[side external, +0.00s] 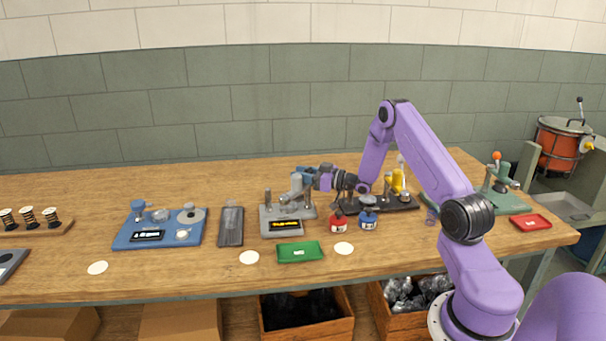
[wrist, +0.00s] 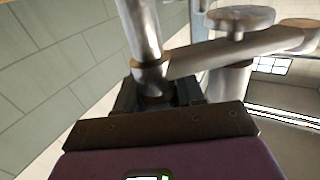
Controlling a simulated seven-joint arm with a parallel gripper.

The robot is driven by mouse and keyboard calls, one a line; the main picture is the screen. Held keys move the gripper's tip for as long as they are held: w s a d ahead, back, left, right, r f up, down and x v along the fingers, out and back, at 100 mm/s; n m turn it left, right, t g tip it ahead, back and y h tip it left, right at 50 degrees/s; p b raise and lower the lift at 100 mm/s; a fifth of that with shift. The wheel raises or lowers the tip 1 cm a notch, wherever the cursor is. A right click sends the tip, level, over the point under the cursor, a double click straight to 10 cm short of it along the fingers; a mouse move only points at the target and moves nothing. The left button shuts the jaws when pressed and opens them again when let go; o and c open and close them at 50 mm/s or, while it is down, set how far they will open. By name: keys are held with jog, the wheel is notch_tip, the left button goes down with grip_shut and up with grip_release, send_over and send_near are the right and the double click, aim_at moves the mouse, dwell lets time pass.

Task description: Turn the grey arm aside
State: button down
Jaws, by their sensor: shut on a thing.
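In the wrist view the grey arm (wrist: 215,57) is a metal bar running to the right from an upright metal post (wrist: 142,35). My gripper (side external: 308,178) reaches in level from the right. It is shut on the grey arm at the post end; the fingertips are mostly hidden in the wrist view (wrist: 158,95).
A red bottle (side external: 338,221) and a blue bottle (side external: 368,218) stand just right of the machine, below my wrist. A green tray (side external: 299,252) lies in front. A dark plate (side external: 231,226) and a blue machine (side external: 160,230) are to the left. A black-based machine (side external: 385,202) stands behind the bottles.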

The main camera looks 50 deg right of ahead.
jog(key=shift+s+a+n+g+y, duration=0.1)
jog(key=shift+a+n+g+y, duration=0.05)
jog(key=shift+n+g+y, duration=1.3)
jog(key=shift+s+a+n+g+y, duration=0.15)
jog(key=shift+n+g+y, duration=0.85)
jog(key=shift+y, duration=0.9)
jog(key=shift+s+a+n+g+y, duration=0.15)
jog(key=shift+n+g+y, duration=0.8)
jog(key=shift+n+y, duration=0.65)
jog(key=shift+a+g+y, duration=0.1)
jog(key=shift+g+y, duration=0.15)
jog(key=shift+g, duration=0.15)
jog(key=c, duration=0.8)
grip_release()
jog(key=shift+r, duration=0.15)
